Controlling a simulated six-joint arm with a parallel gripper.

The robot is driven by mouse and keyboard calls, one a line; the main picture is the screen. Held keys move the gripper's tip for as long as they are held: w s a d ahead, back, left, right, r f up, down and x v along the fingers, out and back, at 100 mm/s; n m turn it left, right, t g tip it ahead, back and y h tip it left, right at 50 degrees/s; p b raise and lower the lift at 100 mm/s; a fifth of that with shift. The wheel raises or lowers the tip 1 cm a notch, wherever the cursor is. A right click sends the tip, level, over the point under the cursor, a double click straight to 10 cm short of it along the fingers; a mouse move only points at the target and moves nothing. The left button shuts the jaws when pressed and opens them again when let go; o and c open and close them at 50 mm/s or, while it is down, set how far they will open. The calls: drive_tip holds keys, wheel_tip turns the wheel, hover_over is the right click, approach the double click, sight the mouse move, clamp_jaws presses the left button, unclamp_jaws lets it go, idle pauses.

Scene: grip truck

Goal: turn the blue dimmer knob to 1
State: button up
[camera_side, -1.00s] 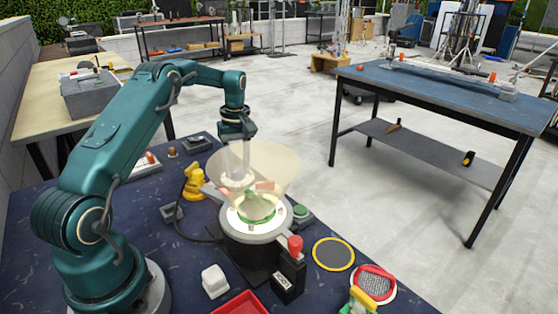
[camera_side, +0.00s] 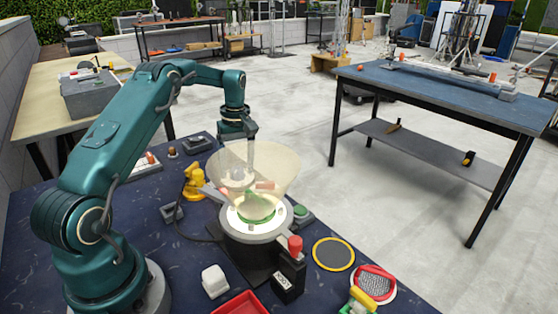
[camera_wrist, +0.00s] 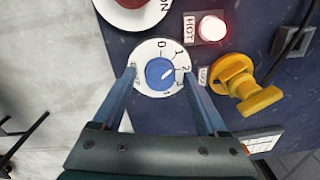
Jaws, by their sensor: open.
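The blue dimmer knob (camera_wrist: 160,73) sits in the middle of a round white dial (camera_wrist: 152,49) in the wrist view. Dark marks and numbers run around the dial, with 0 near the top and 2 toward the right. A pale mark shows on the knob, but I cannot read its setting surely. My gripper (camera_wrist: 159,76) is open, with one finger on each side of the knob and clear space between. In the side view my gripper (camera_side: 251,158) points down behind a translucent cone, and I cannot make out the knob there.
The pale translucent cone (camera_side: 280,165) stands over a glowing round base. A yellow fitting (camera_wrist: 250,90) and a lit red lamp labelled HOT (camera_wrist: 212,28) lie right of the dial. A red tray (camera_side: 240,304) and a white block (camera_side: 214,280) are at the front.

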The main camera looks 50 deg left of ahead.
sight(240, 169)
drive_tip(key=shift+w+r, duration=0.15)
drive_tip(key=shift+r, duration=2.4)
drive_tip(key=shift+w+d, duration=0.1)
drive_tip(key=shift+d, duration=0.1)
drive_tip(key=s+d+r+m+t+y, duration=0.1)
drive_tip(key=s+d+r+m+t, duration=0.15)
drive_tip(key=d+r, duration=0.5)
drive_tip(key=s+d+r+m+t, duration=0.1)
drive_tip(key=d+r+m+t, duration=0.15)
drive_tip(key=d+r, duration=0.55)
drive_tip(key=s+d+m, duration=0.5)
drive_tip(key=s, duration=0.3)
drive_tip(key=s+d+f+m+t+h, duration=0.1)
drive_tip(key=s+d+f+m, duration=0.1)
drive_tip(key=s+f+m, duration=0.3)
drive_tip(key=shift+s+d+f+m, duration=0.2)
drive_tip(key=shift+s+f+m, duration=0.2)
drive_tip(key=shift+s+f, duration=0.45)
